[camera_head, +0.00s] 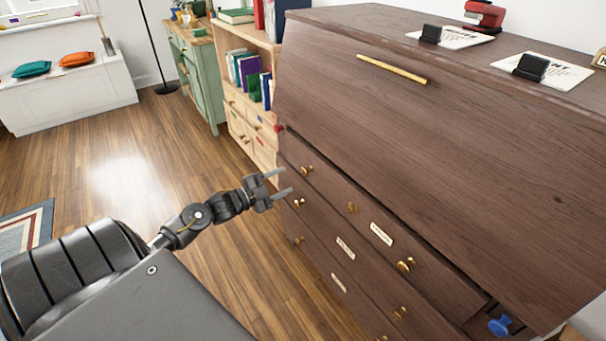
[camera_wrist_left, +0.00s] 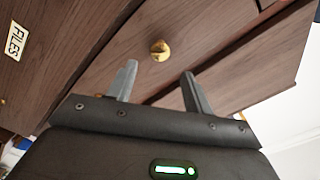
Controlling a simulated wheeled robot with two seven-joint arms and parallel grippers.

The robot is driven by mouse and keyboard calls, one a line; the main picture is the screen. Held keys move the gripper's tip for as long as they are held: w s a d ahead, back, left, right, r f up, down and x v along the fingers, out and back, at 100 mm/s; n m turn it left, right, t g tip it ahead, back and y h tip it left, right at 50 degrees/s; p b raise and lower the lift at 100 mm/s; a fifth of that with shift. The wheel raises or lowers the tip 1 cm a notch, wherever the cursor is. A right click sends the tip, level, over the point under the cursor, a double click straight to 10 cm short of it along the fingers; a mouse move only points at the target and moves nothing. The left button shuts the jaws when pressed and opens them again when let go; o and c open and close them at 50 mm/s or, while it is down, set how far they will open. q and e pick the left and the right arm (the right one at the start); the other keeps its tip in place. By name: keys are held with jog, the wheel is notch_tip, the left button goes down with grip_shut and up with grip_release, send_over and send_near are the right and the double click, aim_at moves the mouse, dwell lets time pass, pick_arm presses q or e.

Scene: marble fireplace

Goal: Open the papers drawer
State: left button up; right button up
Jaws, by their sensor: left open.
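A dark wood cabinet (camera_head: 440,160) has several drawers with brass knobs. The drawers carry small pale labels, such as the upper one (camera_head: 381,233) and a middle one (camera_head: 345,247); their text is too small to read in the head view, so I cannot tell which is the papers drawer. My left gripper (camera_head: 286,181) is open and empty near the left end of the drawer fronts. In the wrist view a brass knob (camera_wrist_left: 160,50) lies ahead between its fingertips (camera_wrist_left: 159,72), apart from them. My right gripper is out of view.
A gold bar handle (camera_head: 392,69) is on the large upper panel. A light wood bookshelf (camera_head: 248,100) stands beyond the cabinet's left end.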

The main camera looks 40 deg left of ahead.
aim_at(303, 173)
pick_arm(q)
jog(key=x, duration=0.8)
jog(key=shift+w+f+b, duration=0.1)
jog(key=shift+b, duration=0.2)
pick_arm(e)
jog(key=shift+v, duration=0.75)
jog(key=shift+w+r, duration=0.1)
pick_arm(q)
grip_shut()
